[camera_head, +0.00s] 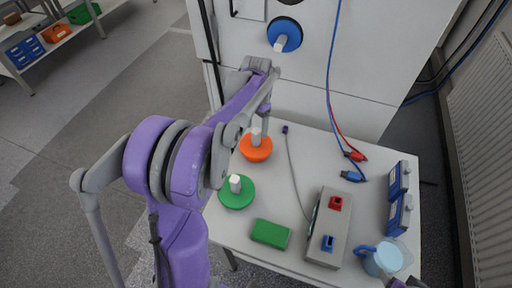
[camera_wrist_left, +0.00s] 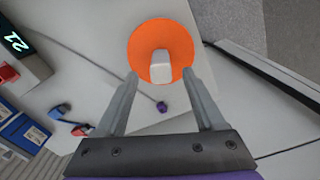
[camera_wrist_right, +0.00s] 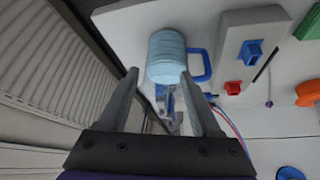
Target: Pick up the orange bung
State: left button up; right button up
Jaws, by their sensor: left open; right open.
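The orange bung (camera_head: 257,149) is a round orange disc with a white knob, standing on the white table (camera_head: 282,266). In the left wrist view the orange bung (camera_wrist_left: 143,43) lies just beyond the fingertips, its white knob between their lines. My left gripper (camera_head: 265,118) is open and empty, above and close to the bung; its fingers (camera_wrist_left: 162,84) show apart in the wrist view. My right gripper (camera_wrist_right: 158,76) is open and empty, with a light blue cup (camera_wrist_right: 166,58) just beyond its fingertips. In the head view only a small part of the right arm shows at the bottom right.
A green bung (camera_head: 236,192) and a green block (camera_head: 270,234) stand near the orange bung. A blue bung (camera_head: 285,35) sits in the white cabinet. Cables cross the table.

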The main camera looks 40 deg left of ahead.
aim_at(256, 138)
pick_arm(q)
jog(key=shift+a+f, duration=0.1)
jog(key=shift+f, duration=3)
grip_shut()
